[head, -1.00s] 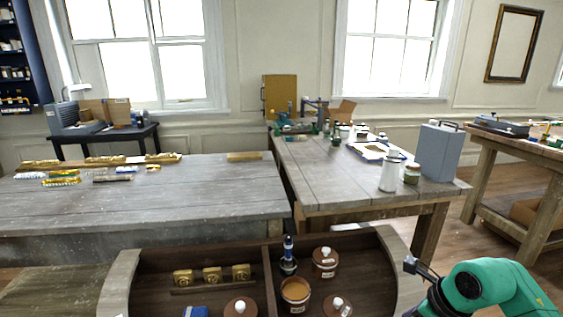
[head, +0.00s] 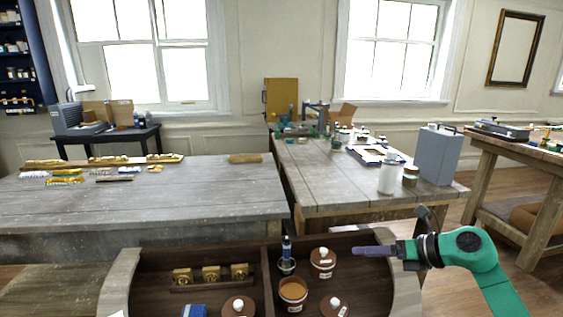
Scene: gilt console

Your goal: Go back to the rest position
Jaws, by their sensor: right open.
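My right arm comes in from the right with green links. Its gripper (head: 372,251) points left above the right end of the dark wooden console (head: 258,254). It is seen edge-on; it is open and I see nothing held in it. My left gripper is out of view. In the console's right part stand an open jar of brown stuff (head: 293,292), a lidded jar (head: 323,262), another lidded jar (head: 334,306) and a small pot with a blue-handled brush (head: 287,254). In its left part are three gilt blocks (head: 211,274), a lidded jar (head: 239,307) and a blue item (head: 194,311).
A grey wooden table (head: 150,205) behind left bears gilt strips and tubes. A second table (head: 330,187) holds a white bottle (head: 388,178), a small jar (head: 410,176) and a grey metal can (head: 440,155). Open floor (head: 465,220) lies between it and the right table (head: 540,165).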

